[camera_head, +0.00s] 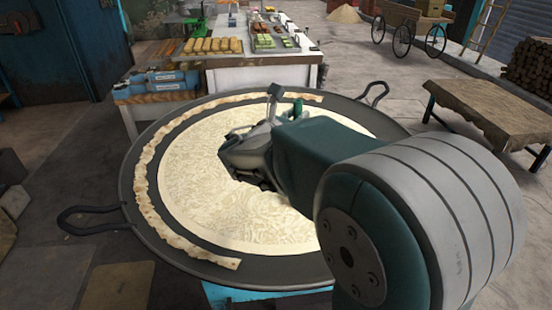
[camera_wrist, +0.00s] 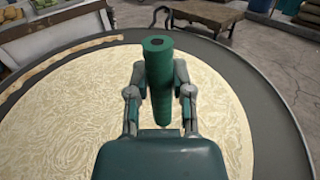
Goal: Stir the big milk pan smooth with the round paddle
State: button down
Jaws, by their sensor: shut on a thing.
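The big milk pan (camera_head: 128,190) is a wide dark pan with loop handles, filling the middle of the head view. Cream-coloured, wrinkled milk (camera_head: 205,190) covers its floor, and it also fills much of the wrist view (camera_wrist: 70,125). A pale crust (camera_head: 150,205) lies in a band along the left and far rim. My gripper (camera_head: 272,120) is over the pan's milk, right of its middle. In the wrist view my gripper (camera_wrist: 160,95) is shut on a green cylindrical handle (camera_wrist: 158,65), apparently the paddle's. The paddle's round end is hidden, so its contact with the milk cannot be told.
A counter (camera_head: 255,75) with trays of sweets (camera_head: 212,46) stands behind the pan. A low wooden table (camera_head: 490,105) is at right, a cart (camera_head: 408,22) farther back. Pan handles stick out at left (camera_head: 90,220) and far right (camera_head: 375,90). Open floor lies between pan and table.

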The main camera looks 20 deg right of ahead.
aim_at(298, 101)
jog(key=shift+r, duration=3.05)
jog(key=shift+r, duration=1.75)
